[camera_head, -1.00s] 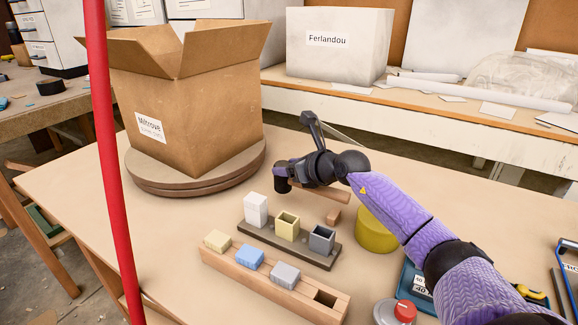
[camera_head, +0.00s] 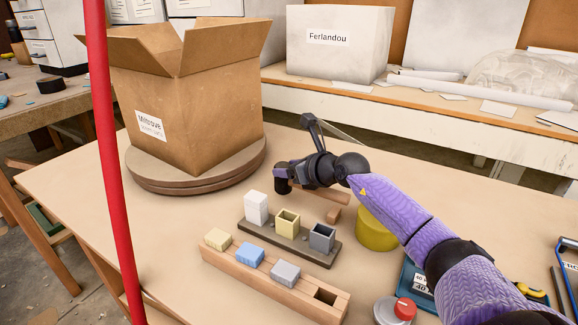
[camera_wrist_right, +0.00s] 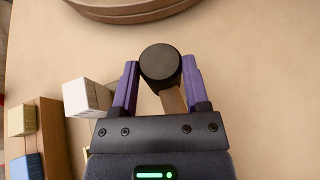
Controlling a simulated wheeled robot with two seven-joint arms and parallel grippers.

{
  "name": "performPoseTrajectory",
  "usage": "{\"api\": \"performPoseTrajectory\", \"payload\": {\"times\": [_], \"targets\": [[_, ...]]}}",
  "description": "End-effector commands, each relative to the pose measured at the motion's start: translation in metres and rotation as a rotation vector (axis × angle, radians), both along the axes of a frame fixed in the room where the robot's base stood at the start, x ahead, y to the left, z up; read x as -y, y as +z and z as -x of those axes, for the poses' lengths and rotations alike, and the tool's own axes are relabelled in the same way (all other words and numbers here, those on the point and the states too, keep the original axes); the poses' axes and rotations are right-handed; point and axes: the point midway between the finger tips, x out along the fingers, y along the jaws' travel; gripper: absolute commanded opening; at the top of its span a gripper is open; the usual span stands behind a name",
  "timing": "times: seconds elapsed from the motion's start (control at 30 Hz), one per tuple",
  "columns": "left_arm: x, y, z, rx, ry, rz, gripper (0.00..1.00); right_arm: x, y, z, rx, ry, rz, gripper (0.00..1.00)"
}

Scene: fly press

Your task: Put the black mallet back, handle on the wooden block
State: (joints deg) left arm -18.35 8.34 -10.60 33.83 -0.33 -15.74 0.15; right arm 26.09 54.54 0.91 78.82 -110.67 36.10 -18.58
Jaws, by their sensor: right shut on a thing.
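The black mallet has a dark cylindrical head (camera_head: 282,187) and a pale wooden handle (camera_head: 335,197). My right gripper (camera_head: 283,174) is shut on the mallet, over the table. In the right wrist view the round black head (camera_wrist_right: 160,66) sits between the purple fingers of my right gripper (camera_wrist_right: 160,82), with the handle (camera_wrist_right: 174,104) running back under the gripper body. The small wooden block (camera_head: 334,214) stands on the table just in front of the handle's right part. I cannot tell whether the handle touches it. My left gripper is not in view.
A dark rack (camera_head: 285,243) with white, yellow and grey containers stands in front. A wooden holder (camera_head: 215,260) with coloured blocks is nearer. A yellow round object (camera_head: 377,232) is right of the block. A cardboard box (camera_head: 190,115) stands on a round turntable (camera_head: 150,180) behind left.

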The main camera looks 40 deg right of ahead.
Motion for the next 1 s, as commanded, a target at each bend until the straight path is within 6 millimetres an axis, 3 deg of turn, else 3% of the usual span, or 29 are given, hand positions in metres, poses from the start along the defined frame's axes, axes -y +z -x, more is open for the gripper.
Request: {"api": "performPoseTrajectory", "payload": {"times": [0.5, 1.0], "targets": [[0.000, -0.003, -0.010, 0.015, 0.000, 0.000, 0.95, 0.000, -0.002, 0.000, 0.001, -0.001, 0.000, 0.00], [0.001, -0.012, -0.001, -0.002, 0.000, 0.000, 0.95, 0.000, -0.020, 0.000, 0.000, -0.001, 0.000, 0.00]]}}
